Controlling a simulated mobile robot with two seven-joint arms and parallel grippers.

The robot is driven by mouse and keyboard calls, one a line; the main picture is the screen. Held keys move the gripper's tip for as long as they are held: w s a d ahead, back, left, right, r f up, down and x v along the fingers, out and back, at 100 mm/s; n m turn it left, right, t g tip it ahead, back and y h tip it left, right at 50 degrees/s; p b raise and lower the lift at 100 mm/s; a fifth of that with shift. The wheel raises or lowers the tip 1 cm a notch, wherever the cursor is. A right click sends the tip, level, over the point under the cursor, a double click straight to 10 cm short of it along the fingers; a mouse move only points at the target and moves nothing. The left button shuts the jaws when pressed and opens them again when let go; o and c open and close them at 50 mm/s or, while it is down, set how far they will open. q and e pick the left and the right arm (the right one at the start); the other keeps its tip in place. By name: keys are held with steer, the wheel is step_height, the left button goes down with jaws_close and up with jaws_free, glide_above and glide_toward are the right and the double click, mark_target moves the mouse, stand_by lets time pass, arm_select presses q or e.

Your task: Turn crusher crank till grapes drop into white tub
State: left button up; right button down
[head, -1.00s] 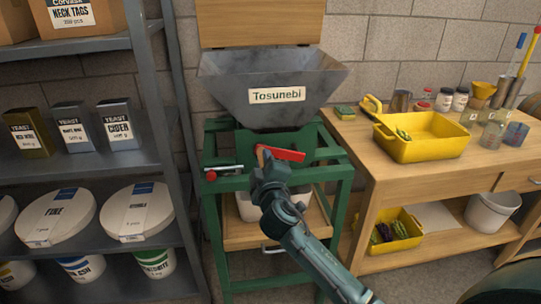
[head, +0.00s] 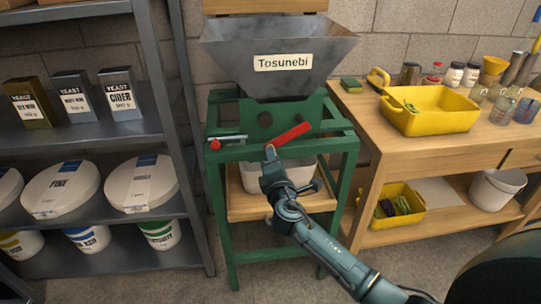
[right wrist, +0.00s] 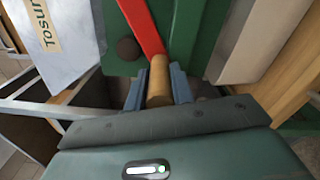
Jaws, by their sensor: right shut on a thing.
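The crusher is a grey metal hopper (head: 278,45) labelled Tosunebi on a green frame (head: 228,178). Its red crank arm (head: 290,139) slants down to the left, with a wooden handle (head: 270,150) at its lower end. My right gripper (head: 270,158) is shut on this handle. In the right wrist view, the fingers (right wrist: 158,92) sit on both sides of the wooden handle (right wrist: 159,78), below the red arm (right wrist: 143,25). The white tub (head: 255,180) stands under the crusher, partly hidden by my right arm. I see no grapes in the hopper or tub. My left gripper is out of view.
A grey shelf (head: 95,140) with yeast packs and white buckets stands close on the left. On the right, a wooden bench (head: 362,150) holds a yellow tub (head: 432,122) and jars. A smaller yellow tub (head: 378,222) with dark and green contents is on its lower shelf.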

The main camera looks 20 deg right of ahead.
steer(key=shift+d+f+n, duration=0.25)
steer(key=shift+f+n, duration=0.15)
steer(key=c, duration=1.2)
jaws_free()
steer(key=shift+s, duration=0.15)
steer(key=v, duration=1.3)
steer(key=shift+r, duration=0.1)
